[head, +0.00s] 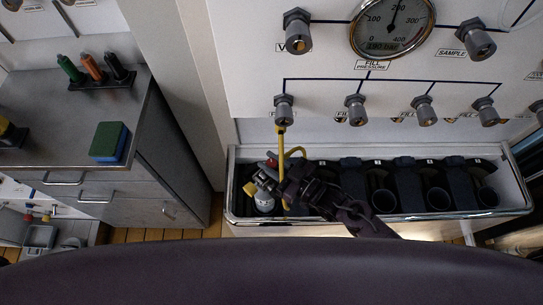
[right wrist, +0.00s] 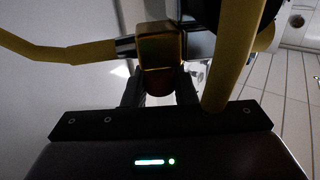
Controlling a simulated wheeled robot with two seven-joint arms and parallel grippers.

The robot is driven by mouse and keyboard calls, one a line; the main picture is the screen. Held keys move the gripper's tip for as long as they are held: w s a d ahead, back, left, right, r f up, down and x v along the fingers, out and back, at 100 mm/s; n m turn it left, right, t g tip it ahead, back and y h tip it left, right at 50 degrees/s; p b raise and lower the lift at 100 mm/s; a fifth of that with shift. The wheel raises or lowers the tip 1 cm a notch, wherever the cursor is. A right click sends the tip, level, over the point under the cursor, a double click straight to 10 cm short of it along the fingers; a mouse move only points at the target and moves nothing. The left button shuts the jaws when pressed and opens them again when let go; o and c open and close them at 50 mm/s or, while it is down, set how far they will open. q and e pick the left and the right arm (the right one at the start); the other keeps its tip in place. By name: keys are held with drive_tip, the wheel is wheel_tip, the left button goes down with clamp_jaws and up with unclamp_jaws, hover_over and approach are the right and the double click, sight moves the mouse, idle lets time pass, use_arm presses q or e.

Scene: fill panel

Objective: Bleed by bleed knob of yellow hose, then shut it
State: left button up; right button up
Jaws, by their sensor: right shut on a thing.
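The yellow hose (head: 281,142) hangs from the leftmost lower panel valve (head: 284,108) and loops down at the left end of the trough. It also crosses the right wrist view on both sides (right wrist: 62,53). My right gripper (head: 266,177) is at the hose's lower end, above a pale cylinder (head: 264,202). In the right wrist view my right gripper (right wrist: 158,90) is shut on the dark red bleed knob (right wrist: 157,82), under a brass block (right wrist: 159,50). The knob's turn position cannot be told. My left gripper is not in view.
A metal-rimmed trough (head: 240,219) runs below the panel, with several dark holders and cups to the right. A gauge (head: 392,25) above reads near 190 bar. A metal cabinet (head: 60,130) stands left, with a blue-green sponge (head: 109,142) on top.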

drive_tip(key=shift+s+m+t+h+p, duration=0.1)
drive_tip(key=shift+m+t+h+p, duration=0.2)
drive_tip(key=shift+m+t+h, duration=1.6)
drive_tip(key=shift+t+h, duration=0.1)
drive_tip(key=shift+h, duration=0.2)
drive_tip(key=shift+m+t+h, duration=1.2)
drive_tip(key=shift+m+h, duration=0.6)
drive_tip(key=shift+h, duration=0.9)
drive_tip(key=o, duration=1)
drive_tip(key=shift+c, duration=0.2)
